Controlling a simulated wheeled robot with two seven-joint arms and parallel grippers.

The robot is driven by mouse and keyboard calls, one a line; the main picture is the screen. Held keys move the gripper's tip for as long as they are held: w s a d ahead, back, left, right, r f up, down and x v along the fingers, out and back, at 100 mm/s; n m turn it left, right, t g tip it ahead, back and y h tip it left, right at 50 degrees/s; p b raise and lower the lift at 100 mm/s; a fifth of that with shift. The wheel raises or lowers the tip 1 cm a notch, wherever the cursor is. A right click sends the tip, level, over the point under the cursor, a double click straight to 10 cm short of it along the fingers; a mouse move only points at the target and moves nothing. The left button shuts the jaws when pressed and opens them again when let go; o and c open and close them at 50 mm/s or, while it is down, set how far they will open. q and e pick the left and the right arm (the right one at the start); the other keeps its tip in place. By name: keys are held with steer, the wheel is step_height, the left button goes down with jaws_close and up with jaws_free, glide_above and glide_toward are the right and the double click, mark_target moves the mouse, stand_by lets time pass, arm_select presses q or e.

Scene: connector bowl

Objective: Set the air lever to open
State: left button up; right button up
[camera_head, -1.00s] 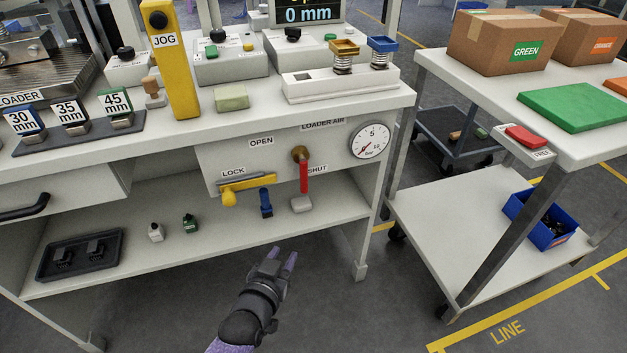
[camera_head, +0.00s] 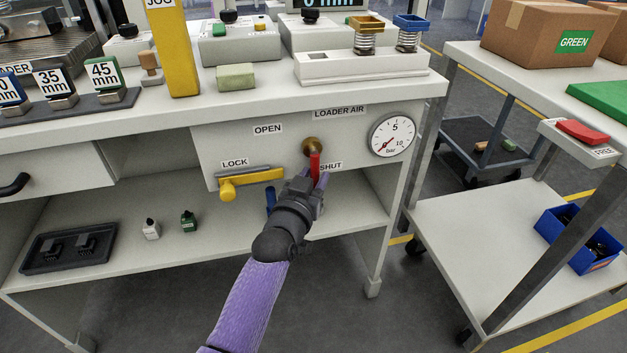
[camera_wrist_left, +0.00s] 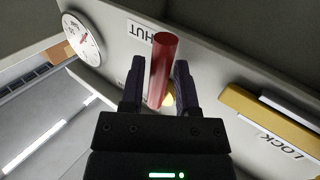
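The red air lever (camera_head: 315,166) hangs down from its brass pivot (camera_head: 313,146) on the LOADER AIR panel, pointing at the SHUT label (camera_head: 331,167). The OPEN label (camera_head: 268,129) is up and to the left of the pivot. My left gripper (camera_head: 314,183) is at the lever's lower part. In the left wrist view the red lever (camera_wrist_left: 162,70) stands between the two dark fingers (camera_wrist_left: 159,85), with a small gap seen on at least one side; the fingers are apart. Its lower end is hidden in the head view. My right gripper is out of view.
A lower shelf (camera_head: 190,246) runs below the panel.

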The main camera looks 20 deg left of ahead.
arm_select(q)
jaws_close()
steer(key=shift+f, duration=0.1)
stand_by(1.2)
